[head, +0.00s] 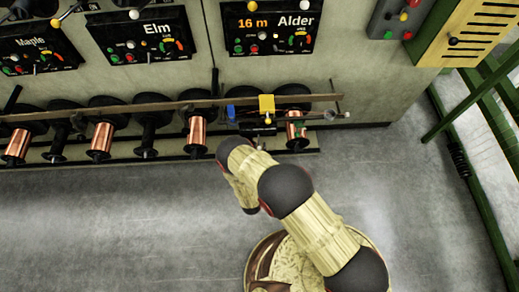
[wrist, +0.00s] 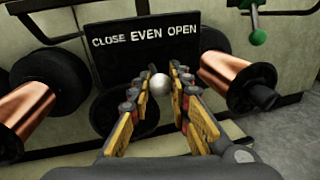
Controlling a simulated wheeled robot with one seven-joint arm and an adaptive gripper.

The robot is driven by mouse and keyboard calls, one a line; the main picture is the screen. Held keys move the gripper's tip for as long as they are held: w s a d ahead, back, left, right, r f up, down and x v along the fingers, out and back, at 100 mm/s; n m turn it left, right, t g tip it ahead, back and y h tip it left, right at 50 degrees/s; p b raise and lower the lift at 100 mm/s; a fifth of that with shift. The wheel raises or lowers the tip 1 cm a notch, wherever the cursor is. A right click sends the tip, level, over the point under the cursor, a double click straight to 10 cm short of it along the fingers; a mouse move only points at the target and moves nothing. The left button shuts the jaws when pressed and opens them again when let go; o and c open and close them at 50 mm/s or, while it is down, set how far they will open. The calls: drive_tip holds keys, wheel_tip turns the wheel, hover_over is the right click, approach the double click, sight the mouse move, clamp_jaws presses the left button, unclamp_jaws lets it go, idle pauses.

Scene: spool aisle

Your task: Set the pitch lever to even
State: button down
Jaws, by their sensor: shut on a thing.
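The pitch lever's pale round knob (wrist: 160,84) sits between my gripper's fingertips in the wrist view. My gripper (wrist: 160,88) is shut on this knob, with a yellow-and-black finger on each side. Behind it is a black plate (wrist: 130,60) lettered CLOSE, EVEN and OPEN in white. In the picture the knob appears below the right end of EVEN, toward OPEN; the lever's stem is hidden, so its exact setting is hard to tell. In the head view my arm reaches to the spool row under the Alder panel (head: 270,28), and its fingers are not clear there.
Copper spools stand left (wrist: 25,105) and right (wrist: 225,78) of my gripper. A green ball knob (wrist: 258,37) is at upper right. A long bar (head: 150,104) runs above the spool row. A green railing (head: 470,160) stands at right; the grey floor (head: 120,225) is clear at left.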

drive_tip(key=c, duration=1.7)
unclamp_jaws()
drive_tip(key=shift+o, duration=0.3)
drive_tip(key=s, duration=1.2)
drive_tip(key=shift+a, duration=0.4)
